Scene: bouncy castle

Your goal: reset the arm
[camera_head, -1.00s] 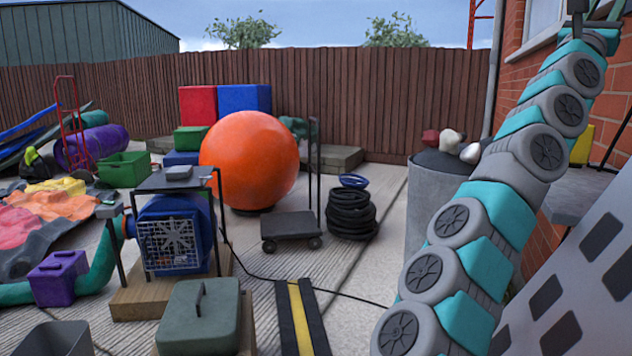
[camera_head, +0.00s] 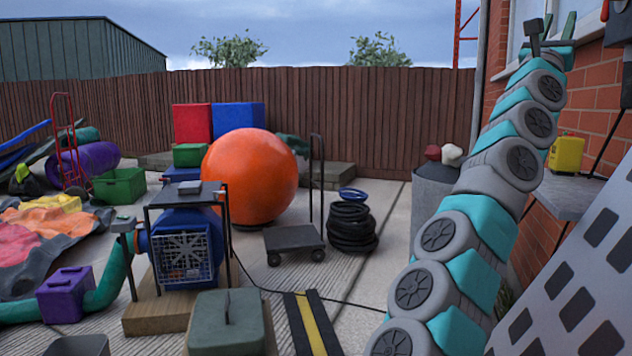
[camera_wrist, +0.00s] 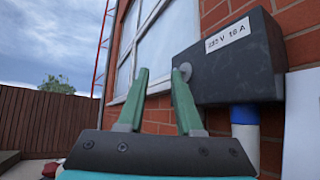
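My arm rises along the right side of the head view, a chain of grey and teal links. My gripper (camera_head: 552,30) is at its top, raised in front of the window and brick wall. In the wrist view my gripper (camera_wrist: 160,95) shows two green fingers standing apart with nothing between them.
A grey bin (camera_head: 432,190) stands left of my arm, and a grey ledge with a yellow container (camera_head: 566,153) is to its right. A cable crosses the ground.

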